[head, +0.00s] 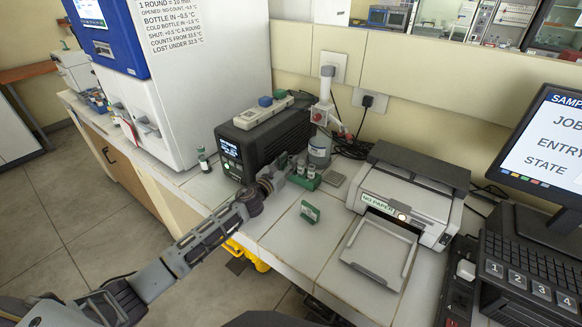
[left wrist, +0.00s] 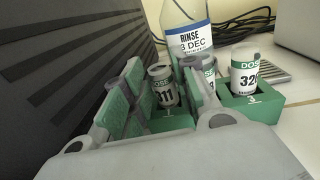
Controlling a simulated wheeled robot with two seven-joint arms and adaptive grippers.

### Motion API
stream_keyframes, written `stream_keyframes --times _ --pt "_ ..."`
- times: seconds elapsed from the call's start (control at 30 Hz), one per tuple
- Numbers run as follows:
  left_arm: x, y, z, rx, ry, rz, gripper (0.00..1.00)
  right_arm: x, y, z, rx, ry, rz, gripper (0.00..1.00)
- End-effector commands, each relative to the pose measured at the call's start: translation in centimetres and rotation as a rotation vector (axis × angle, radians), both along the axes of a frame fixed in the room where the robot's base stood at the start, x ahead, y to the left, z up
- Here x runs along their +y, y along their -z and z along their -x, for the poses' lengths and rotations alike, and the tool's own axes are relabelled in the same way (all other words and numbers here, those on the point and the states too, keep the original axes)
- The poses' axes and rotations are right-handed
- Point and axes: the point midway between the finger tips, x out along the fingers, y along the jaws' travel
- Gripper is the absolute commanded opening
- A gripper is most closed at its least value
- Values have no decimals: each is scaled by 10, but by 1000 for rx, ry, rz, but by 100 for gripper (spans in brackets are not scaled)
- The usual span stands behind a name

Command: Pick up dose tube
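A green rack (head: 304,181) with small white dose tubes (head: 311,171) stands beside the black device. In the left wrist view, the tube marked 311 (left wrist: 162,88) is upright in rack slot 1. A second tube (left wrist: 208,70) is partly hidden behind a finger. A third tube (left wrist: 246,72), its number starting 32, stands in slot 3 of the rack (left wrist: 265,108). My left gripper (head: 281,172) is at the rack. In its wrist view, the open fingers (left wrist: 165,92) are on either side of tube 311; I cannot tell whether they touch it. My right gripper is out of view.
The black device (head: 262,138) stands close left of the rack. A bottle labelled RINSE (left wrist: 188,35) stands just behind the tubes. A printer (head: 408,190) is to the right. The counter's front is mostly clear.

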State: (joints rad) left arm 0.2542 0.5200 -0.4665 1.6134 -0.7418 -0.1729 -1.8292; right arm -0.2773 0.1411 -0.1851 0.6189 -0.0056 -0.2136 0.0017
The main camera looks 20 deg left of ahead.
Motion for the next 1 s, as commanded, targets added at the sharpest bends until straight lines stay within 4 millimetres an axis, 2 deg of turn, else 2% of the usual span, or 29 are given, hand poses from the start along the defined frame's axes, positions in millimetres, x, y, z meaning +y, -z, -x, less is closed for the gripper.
stream_keyframes --times 0.5,0.67,1.0 --pt "0 0 -2 0 0 0 28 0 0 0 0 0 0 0" --pt "0 0 -2 0 0 0 10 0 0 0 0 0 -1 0" --pt "0 0 -2 0 0 0 10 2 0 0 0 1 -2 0"
